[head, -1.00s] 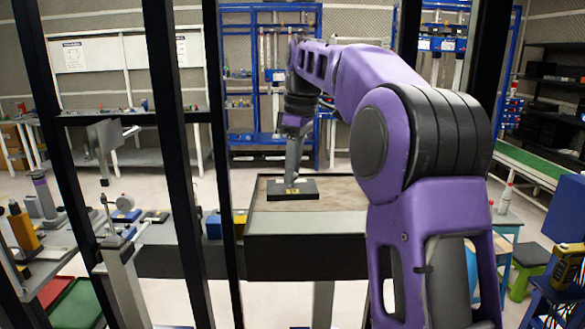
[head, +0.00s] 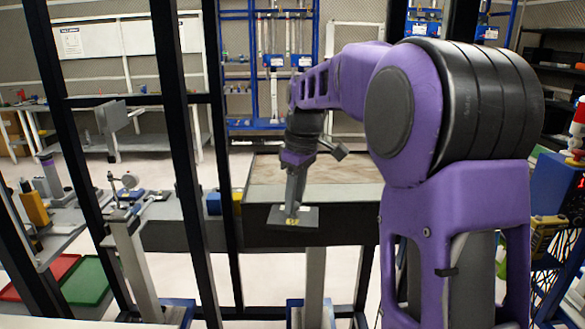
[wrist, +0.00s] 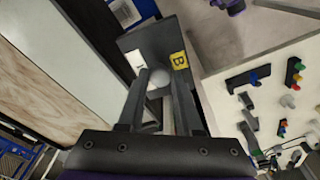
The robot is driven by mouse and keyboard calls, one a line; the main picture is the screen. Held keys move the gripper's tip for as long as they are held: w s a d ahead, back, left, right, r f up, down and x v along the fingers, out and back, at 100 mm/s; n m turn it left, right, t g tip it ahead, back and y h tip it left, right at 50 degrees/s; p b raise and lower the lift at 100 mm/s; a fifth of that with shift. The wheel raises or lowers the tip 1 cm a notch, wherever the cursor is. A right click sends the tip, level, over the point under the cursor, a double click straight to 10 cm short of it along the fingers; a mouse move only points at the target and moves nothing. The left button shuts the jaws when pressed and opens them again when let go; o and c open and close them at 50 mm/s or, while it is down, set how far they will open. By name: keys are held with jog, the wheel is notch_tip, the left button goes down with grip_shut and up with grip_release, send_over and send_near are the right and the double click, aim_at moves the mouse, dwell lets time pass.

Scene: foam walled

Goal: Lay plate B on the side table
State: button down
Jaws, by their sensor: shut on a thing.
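Plate B (head: 306,218) is a dark, flat, square plate with a yellow label. In the wrist view plate B (wrist: 150,42) shows the letter B on that label, a white tag and a pale round knob. My gripper (head: 293,207) points down and is shut on the plate; in the wrist view the fingers of my gripper (wrist: 160,88) stand on both sides of the knob. The exact contact is partly hidden. In the head view the plate overlaps the front side of a dark-sided table with a brown top (head: 345,170). I cannot tell which surface is the side table.
Black upright posts (head: 180,150) stand between my camera and the left benches. A white surface (wrist: 225,105) with small coloured parts lies right of the plate in the wrist view. Red and green trays (head: 85,280) are at lower left.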

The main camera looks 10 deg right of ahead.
jog(key=s+f+m, duration=0.3)
jog(key=s+f, duration=0.1)
jog(key=f, duration=0.9)
jog(key=s+f+m, duration=0.3)
jog(key=s+f, duration=0.1)
jog(key=f, duration=0.9)
jog(key=s+f+m+h, duration=0.1)
jog(key=s+f+m, duration=0.2)
jog(key=f, duration=1.1)
jog(key=shift+s, duration=0.9)
jog(key=shift+s+a, duration=0.1)
jog(key=shift+s, duration=0.05)
